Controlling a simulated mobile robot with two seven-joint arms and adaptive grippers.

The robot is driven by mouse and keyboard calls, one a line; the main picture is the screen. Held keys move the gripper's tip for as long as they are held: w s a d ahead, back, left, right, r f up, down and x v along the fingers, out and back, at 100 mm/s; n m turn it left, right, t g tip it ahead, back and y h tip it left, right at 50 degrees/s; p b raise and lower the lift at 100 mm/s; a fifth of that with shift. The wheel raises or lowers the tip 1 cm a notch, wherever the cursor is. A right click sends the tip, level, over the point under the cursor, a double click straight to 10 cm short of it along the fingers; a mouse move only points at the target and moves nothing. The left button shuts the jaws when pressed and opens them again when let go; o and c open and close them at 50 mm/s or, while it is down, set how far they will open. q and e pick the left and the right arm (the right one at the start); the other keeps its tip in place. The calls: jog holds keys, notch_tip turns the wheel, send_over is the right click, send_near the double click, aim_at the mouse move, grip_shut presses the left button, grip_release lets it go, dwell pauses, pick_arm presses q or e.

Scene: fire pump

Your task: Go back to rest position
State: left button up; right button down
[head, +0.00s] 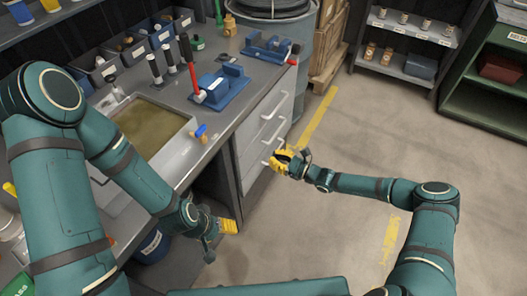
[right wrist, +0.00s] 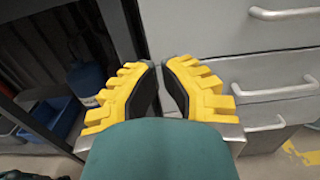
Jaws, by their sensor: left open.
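My left gripper (head: 228,226), with yellow fingers, hangs low in front of the workbench in the head view. It is open, with nothing seen in it. My right gripper (head: 283,160) is in front of the grey drawers (head: 266,135). In the right wrist view its yellow fingers (right wrist: 161,75) have their dark pads close together, and no object shows between them. I cannot tell from these views whether it touches the drawer front.
The workbench (head: 165,92) carries a sink (head: 150,130), blue fixtures (head: 222,88), a red-handled tool (head: 190,68) and several bins. A grey drum (head: 290,45) stands beyond it. Shelves (head: 405,60) and a green cabinet (head: 485,85) are at back right. The floor (head: 350,150) at right is clear.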

jog(key=shift+s+d, duration=0.3)
jog(key=shift+d, duration=0.15)
jog(key=s+a+f+n+g+h, duration=0.2)
jog(key=s+a+n+g, duration=0.25)
jog(key=s, duration=0.25)
jog(key=s+a+f+n+g+h, duration=0.1)
jog(key=s+a+n+g, duration=0.35)
jog(key=s+n, duration=0.2)
jog(key=s+d+r+n+h, duration=0.4)
jog(key=s+d+n+h, duration=0.4)
jog(key=s+n, duration=0.4)
jog(key=shift+d+r+t, duration=0.25)
jog(key=shift+d+t, duration=0.05)
jog(key=shift+d, duration=0.25)
